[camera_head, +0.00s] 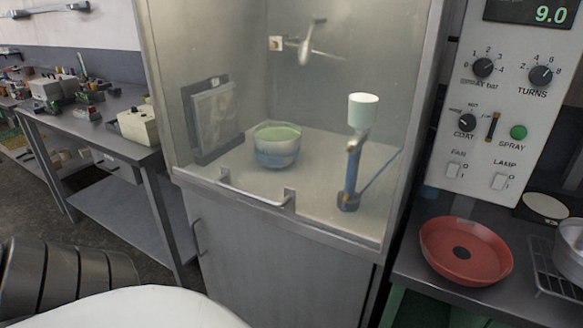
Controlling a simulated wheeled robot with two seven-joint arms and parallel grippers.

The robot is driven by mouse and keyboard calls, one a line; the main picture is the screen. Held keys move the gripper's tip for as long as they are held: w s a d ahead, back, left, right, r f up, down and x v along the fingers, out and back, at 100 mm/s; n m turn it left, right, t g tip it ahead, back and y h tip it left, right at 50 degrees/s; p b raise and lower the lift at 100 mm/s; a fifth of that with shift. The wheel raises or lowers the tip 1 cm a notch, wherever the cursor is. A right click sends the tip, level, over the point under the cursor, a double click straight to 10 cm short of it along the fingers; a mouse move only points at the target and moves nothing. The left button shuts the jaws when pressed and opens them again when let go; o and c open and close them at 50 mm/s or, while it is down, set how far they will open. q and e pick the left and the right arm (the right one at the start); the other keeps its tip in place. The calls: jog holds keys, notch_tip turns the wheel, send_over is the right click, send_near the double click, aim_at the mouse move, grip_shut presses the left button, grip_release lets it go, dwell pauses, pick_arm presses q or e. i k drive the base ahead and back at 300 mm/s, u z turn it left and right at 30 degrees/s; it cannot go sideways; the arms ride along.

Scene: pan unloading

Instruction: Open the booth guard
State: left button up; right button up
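The booth guard (222,172) is a clear panel across the front of the spray booth. It looks down, with its lower edge near the booth sill. A blue stand with a white cup (362,110) is to the right of the bowl. A spray nozzle (305,48) is on the back wall. Neither of my grippers is in view.
A control panel (500,110) with knobs, switches and a 9.0 display is at the right. Below it, a red dish (465,250) and a wire rack (560,270) lie on a bench. A cluttered workbench (125,150) stands left. A cabinet door (265,260) is under the booth.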

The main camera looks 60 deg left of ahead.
aim_at(287, 206)
jog(key=i, duration=0.15)
jog(key=u, duration=1.25)
